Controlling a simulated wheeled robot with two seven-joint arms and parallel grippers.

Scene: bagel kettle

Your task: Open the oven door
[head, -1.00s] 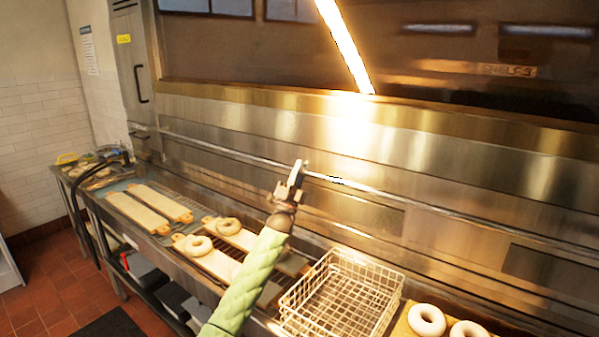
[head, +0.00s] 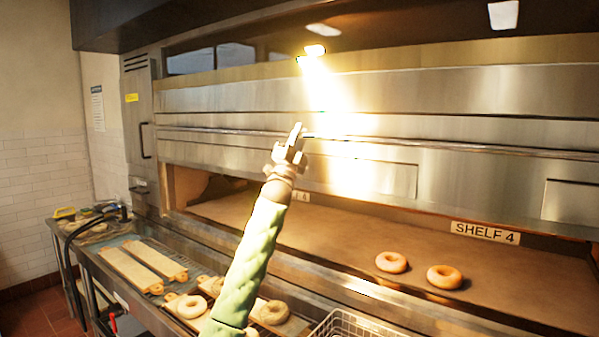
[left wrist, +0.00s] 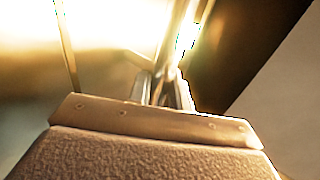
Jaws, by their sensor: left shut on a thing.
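The steel oven door (head: 225,103) is raised, and below it the oven chamber (head: 330,240) stands open. A long bar handle (head: 420,144) runs across the door. My left gripper (head: 296,135) is shut on this handle near the middle of the view. In the left wrist view, the fingers (left wrist: 172,95) meet a bright metal bar (left wrist: 185,35), but glare hides the exact contact. My right gripper is in neither view.
Two bagels (head: 392,262) lie inside the chamber near a SHELF 4 label (head: 485,233). Boards with bagels (head: 150,255) lie on the counter in front of the oven. A wire basket (head: 355,325) stands at the bottom edge.

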